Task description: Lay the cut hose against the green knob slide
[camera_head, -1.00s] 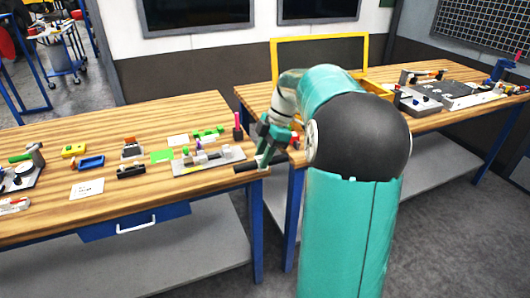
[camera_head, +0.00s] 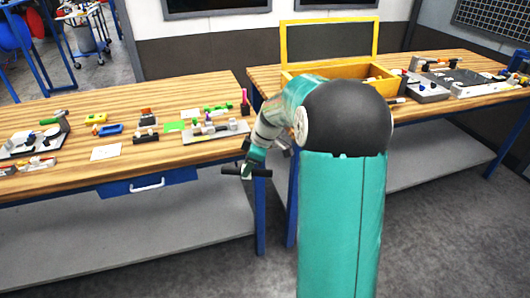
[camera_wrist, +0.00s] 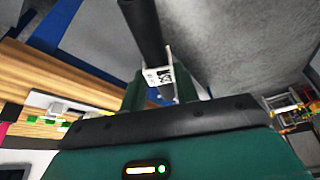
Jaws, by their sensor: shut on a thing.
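The cut hose, a black tube (camera_head: 263,173), is held crosswise in my gripper (camera_head: 248,167), in front of the left bench's right end and clear of the top. In the wrist view the hose (camera_wrist: 143,28) runs up from between the fingers (camera_wrist: 160,88), beside a white tag with a black code. The gripper is shut on it. A grey plate (camera_head: 228,132) with small blocks and green parts lies near that bench end; green bits (camera_wrist: 65,125) show in the wrist view. I cannot tell for sure which green part is the green knob slide.
The left bench (camera_head: 60,183) also bears a white card (camera_head: 106,152), a blue piece (camera_head: 110,129), a black block (camera_head: 146,136) and a fixture with a green handle (camera_head: 52,117). A yellow-framed box (camera_head: 325,70) stands on the right bench. A gap separates the benches.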

